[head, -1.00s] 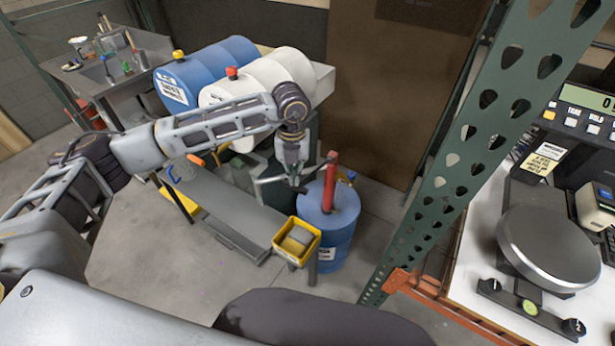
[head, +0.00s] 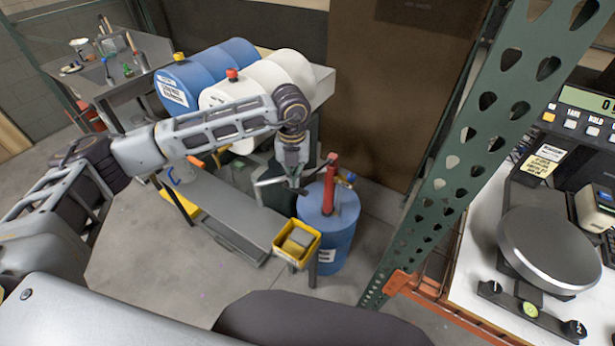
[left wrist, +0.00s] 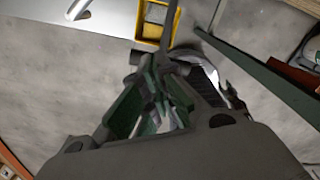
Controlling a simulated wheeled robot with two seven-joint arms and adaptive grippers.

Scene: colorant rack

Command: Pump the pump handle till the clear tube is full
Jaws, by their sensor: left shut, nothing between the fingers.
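A red pump (head: 330,184) stands upright on top of a blue drum (head: 338,238) in the middle of the head view. A thin dark pump handle (head: 318,174) slants down and left from near the pump's top. My left gripper (head: 300,190) is beside the pump, just to its left and close to the handle. It is shut with nothing held. In the left wrist view its dark, greenish fingers (left wrist: 160,100) point toward the floor. Whether it touches the handle I cannot tell. I cannot make out the clear tube or its level. My right gripper is not in view.
A yellow bin (head: 285,246) sits at the end of a grey bench (head: 225,205) just left of the drum. Blue and white drums (head: 285,72) lie behind. A green rack post (head: 440,185) and a table with a scale (head: 545,245) stand right.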

